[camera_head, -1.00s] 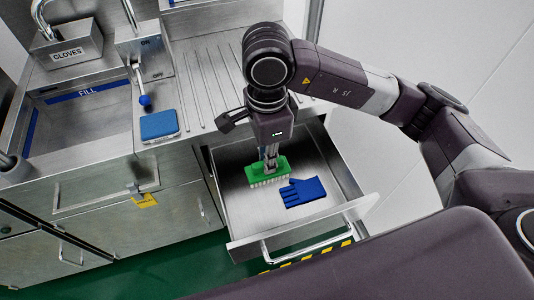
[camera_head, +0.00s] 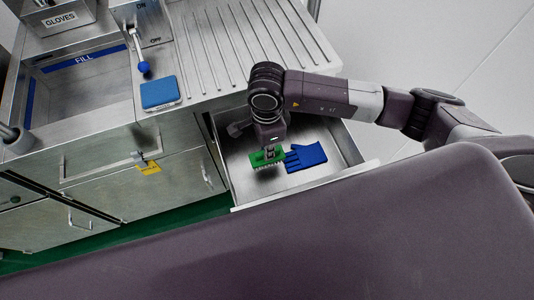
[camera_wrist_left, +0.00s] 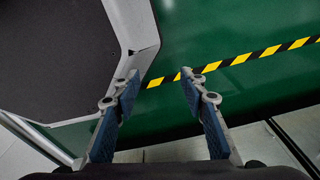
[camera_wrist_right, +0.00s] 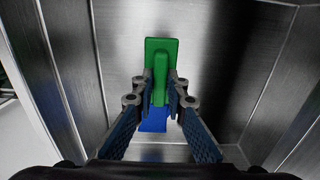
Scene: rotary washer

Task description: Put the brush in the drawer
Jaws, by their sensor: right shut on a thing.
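The green brush (camera_head: 266,158) with pale bristles is inside the open metal drawer (camera_head: 238,187), beside a blue glove (camera_head: 307,155). My right gripper (camera_head: 269,150) is shut on the brush's handle from above. In the right wrist view the brush (camera_wrist_right: 161,62) lies between the fingertips of the gripper (camera_wrist_right: 160,88), with part of the blue glove (camera_wrist_right: 153,121) behind it. I cannot tell whether the bristles touch the drawer floor. My left gripper (camera_wrist_left: 160,82) is open and empty above the green floor; it does not show in the head view.
A blue sponge (camera_head: 160,92) lies on the metal counter left of the ribbed drainboard (camera_head: 250,40). A lever with a blue knob (camera_head: 144,68), a sink marked FILL and a GLOVES box (camera_head: 60,18) stand at left. A yellow tag (camera_head: 148,167) hangs on the cabinet front.

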